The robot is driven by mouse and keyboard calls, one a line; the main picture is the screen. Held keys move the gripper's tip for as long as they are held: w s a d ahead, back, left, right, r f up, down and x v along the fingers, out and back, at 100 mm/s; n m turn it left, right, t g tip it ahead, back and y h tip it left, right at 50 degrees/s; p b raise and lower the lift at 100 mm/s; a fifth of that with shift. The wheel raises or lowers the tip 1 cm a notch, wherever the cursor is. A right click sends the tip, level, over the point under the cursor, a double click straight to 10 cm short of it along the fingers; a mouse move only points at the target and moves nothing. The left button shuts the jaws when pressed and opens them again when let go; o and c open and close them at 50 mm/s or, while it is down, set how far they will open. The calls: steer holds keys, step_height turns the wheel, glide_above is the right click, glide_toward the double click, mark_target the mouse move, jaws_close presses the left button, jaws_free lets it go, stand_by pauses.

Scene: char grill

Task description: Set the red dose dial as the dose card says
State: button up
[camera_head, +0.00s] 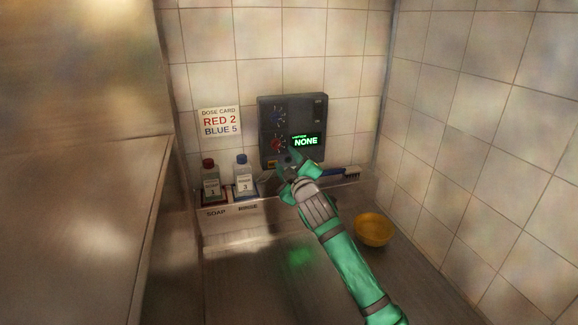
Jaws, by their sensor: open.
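The dose card (219,122) on the tiled back wall reads "RED 2" and "BLUE 5". A dark dispenser box (311,107) hangs to its right. The red dose dial (277,145) is on the box's lower left, and a blue dial (278,117) is above it. The numbers around the dials are too small to read. My gripper (285,161) is open and empty, just below and right of the red dial. I cannot tell whether it touches the box.
A red-capped bottle (211,183) and a blue-capped bottle (243,180) stand on a ledge labelled SOAP and RINSE. A brush (340,173) lies right of my gripper. A yellow bowl (373,229) sits on the metal counter (255,285). A tiled wall bounds the right side.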

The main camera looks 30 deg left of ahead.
steer(key=shift+v, duration=1.5)
steer(key=shift+d, duration=0.1)
